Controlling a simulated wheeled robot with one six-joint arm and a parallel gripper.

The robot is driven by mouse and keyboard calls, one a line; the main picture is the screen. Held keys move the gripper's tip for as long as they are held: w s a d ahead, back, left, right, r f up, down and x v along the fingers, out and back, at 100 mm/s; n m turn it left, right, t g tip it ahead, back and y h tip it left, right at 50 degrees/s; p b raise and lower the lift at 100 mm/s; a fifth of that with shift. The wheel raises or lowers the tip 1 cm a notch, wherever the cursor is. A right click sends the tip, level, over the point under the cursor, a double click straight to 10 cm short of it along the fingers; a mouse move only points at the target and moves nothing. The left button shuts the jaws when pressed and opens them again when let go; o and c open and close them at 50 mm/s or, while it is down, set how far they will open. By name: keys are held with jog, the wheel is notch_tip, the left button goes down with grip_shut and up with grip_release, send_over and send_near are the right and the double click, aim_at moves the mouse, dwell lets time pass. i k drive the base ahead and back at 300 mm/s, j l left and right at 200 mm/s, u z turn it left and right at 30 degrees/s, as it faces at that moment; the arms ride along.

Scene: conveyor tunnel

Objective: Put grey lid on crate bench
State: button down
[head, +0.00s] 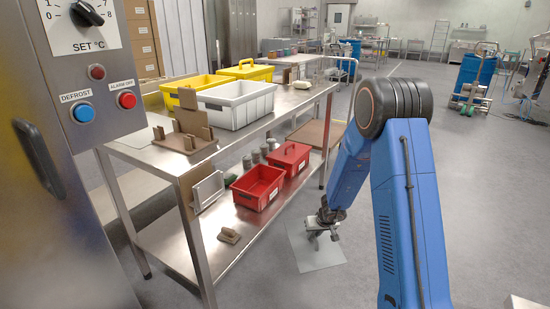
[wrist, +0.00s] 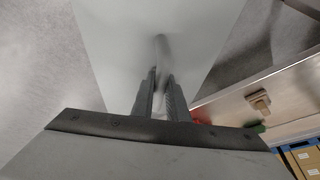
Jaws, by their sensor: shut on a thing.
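The grey lid (head: 318,255) is a flat pale panel low down in front of the bench, right of its lower shelf. In the wrist view the lid (wrist: 110,40) fills the upper middle, with a bar-like handle (wrist: 161,48) standing on it. My gripper (head: 322,222) is above the lid, and in the wrist view its fingers (wrist: 160,92) are shut on that handle. I cannot tell whether the lid touches the floor. The crate bench (head: 282,106) is a steel two-level bench left of my arm, its top well above the lid.
On the bench top stand a white crate (head: 240,107), an open yellow crate (head: 180,88), a lidded yellow crate (head: 246,70) and a brown stand (head: 185,143). Red crates (head: 252,201) are on the lower shelf. A control cabinet (head: 55,200) is at left.

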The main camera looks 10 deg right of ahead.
aim_at(284, 95)
jog(key=i+l, duration=0.35)
jog(key=i, duration=0.2)
jog(key=i+l, duration=0.35)
jog(key=i, duration=0.2)
